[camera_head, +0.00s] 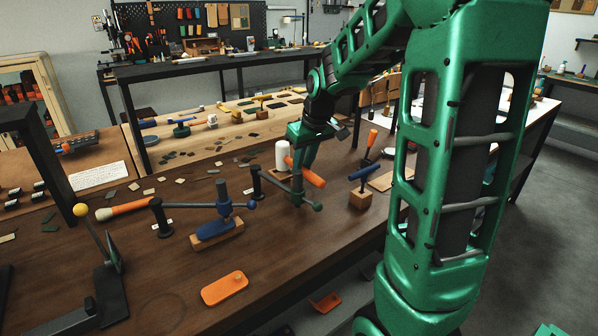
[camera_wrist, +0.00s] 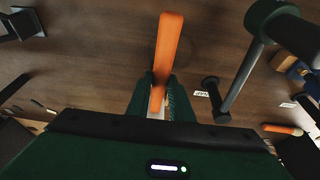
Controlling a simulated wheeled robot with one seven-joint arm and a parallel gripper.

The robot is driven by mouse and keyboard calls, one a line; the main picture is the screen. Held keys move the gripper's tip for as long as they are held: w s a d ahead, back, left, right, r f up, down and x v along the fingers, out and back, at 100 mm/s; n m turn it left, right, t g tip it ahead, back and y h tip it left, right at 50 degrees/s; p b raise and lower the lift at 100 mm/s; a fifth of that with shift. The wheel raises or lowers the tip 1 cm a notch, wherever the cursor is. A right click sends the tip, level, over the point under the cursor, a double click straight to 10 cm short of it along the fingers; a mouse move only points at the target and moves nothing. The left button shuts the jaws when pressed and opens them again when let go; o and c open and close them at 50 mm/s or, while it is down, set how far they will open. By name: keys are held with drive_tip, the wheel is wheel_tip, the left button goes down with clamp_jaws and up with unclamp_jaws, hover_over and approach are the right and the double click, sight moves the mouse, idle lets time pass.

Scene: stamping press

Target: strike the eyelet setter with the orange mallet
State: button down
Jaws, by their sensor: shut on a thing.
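My gripper (camera_head: 303,157) is shut on the orange handle of the mallet (camera_head: 306,173) above the brown bench. In the wrist view the mallet (camera_wrist: 168,48) runs away from between the fingers (camera_wrist: 160,95). A white cylinder (camera_head: 282,155) shows against the handle's upper left end; I cannot tell whether it is the mallet's head. A green lever press (camera_head: 297,190) with a ball-ended bar stands just below the handle. A blue lever press (camera_head: 224,203) on a wooden base stands to the left. I cannot tell which one is the eyelet setter.
A blue-topped tool on a wooden block (camera_head: 361,195) and an upright orange-handled tool (camera_head: 371,142) stand to the right. Another orange-handled tool (camera_head: 122,208) lies left. An orange tray (camera_head: 225,289) is near the front edge. Black posts (camera_head: 160,217) stand beside the blue press.

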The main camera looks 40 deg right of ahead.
sight(303, 167)
drive_tip(key=shift+r, duration=2.45)
